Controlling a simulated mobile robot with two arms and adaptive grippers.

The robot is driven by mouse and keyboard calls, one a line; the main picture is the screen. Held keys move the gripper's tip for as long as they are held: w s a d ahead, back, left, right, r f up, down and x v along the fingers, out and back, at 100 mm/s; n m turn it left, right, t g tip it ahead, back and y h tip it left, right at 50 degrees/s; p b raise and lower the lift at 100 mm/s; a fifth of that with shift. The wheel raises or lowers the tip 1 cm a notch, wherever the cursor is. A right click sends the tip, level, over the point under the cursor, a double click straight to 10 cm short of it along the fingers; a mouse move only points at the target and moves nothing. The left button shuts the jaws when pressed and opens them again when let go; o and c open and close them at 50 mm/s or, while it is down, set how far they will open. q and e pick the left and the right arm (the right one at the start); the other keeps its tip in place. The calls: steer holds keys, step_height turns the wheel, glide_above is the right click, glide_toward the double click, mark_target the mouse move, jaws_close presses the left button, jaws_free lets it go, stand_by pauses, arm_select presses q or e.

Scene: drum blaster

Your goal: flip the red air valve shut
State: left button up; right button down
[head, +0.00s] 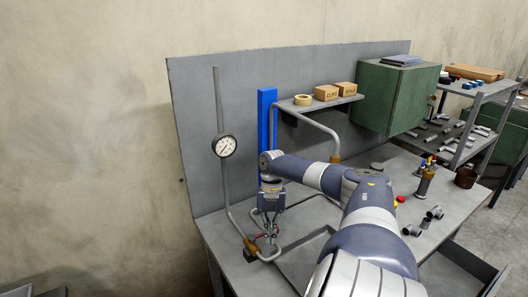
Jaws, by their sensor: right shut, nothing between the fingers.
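My right gripper (271,236) hangs with its fingers pointing down over the left part of the grey bench, and its fingers are shut with nothing between them. A small red valve handle (259,236) shows at the brass valve body (250,246) on the grey pipe low on the bench. The fingertips are close beside the handle; I cannot tell whether they touch it. The gripper partly hides the valve area, and the handle's exact angle is too small to read. My left gripper is not in view.
A round pressure gauge (224,146) sits on the upright pipe left of the gripper. A blue post (267,122) stands behind it. A shelf (318,102) with boxes and a green cabinet (396,97) are on the back panel. Grey fittings (434,212) lie at the right.

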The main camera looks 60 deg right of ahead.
steer(key=shift+w+d, duration=0.25)
steer(key=shift+d, duration=0.2)
steer(key=shift+d+r, duration=0.1)
stand_by(0.4)
steer(key=v, duration=0.6)
steer(key=shift+w+d+r, duration=0.1)
steer(key=shift+w+r, duration=0.05)
steer(key=shift+r, duration=0.1)
steer(key=shift+d+r, duration=0.1)
steer(key=shift+r, duration=0.35)
steer(key=shift+f, duration=0.15)
